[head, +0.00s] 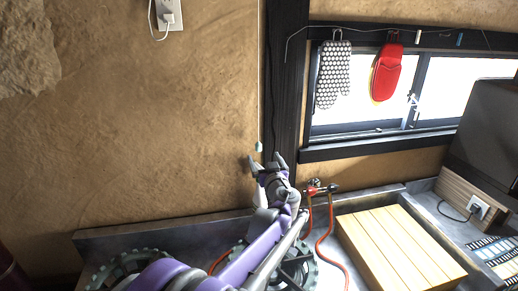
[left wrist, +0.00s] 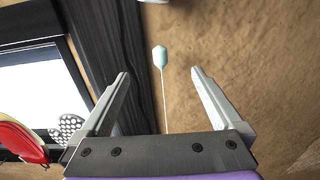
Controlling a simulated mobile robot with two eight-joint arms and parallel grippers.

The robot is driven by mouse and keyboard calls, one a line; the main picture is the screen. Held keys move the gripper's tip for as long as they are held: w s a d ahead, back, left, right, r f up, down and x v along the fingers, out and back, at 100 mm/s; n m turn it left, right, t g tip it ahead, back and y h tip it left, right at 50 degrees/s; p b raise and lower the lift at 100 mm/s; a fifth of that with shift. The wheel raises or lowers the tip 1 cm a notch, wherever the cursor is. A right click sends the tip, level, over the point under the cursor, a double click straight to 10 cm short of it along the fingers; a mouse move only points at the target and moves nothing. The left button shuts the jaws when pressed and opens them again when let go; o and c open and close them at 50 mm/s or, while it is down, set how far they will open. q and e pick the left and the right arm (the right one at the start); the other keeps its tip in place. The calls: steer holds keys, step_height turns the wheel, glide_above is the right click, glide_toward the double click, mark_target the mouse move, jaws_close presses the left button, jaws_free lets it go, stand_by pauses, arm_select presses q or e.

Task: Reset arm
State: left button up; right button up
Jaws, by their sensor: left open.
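My left gripper (head: 268,161) is raised in front of the clay wall, beside the dark vertical post. In the left wrist view my left gripper (left wrist: 160,85) is open, with nothing between its fingers. A small pale-blue pull (left wrist: 160,57) on a thin cord shows beyond the fingertips in the wrist view, against the wall. The same pull (head: 259,147) hangs just above the fingertips in the head view. I cannot tell how far it is from the fingers. My right gripper is not in view.
A dark post (head: 287,90) stands beside the window (head: 440,90). A dotted mitt (head: 334,75) and a red mitt (head: 387,72) hang there.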

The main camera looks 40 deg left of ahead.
arm_select(q)
steer(key=shift+s+d, duration=0.1)
steer(key=shift+s, duration=0.05)
steer(key=s+d+f+m+g+h, duration=0.1)
steer(key=s+d+f+m+h, duration=0.2)
steer(key=s+d+f, duration=0.3)
steer(key=s+d+f+m+g+h, duration=0.2)
steer(key=s+d+f+h, duration=0.4)
steer(key=s+d, duration=0.7)
steer(key=s+d+f+m+g+h, duration=0.2)
steer(key=s+d+f+m+h, duration=0.3)
steer(key=s+d+f, duration=0.3)
steer(key=shift+s+d+f, duration=0.2)
steer(key=shift+s+d, duration=0.7)
steer(key=shift+d, duration=0.3)
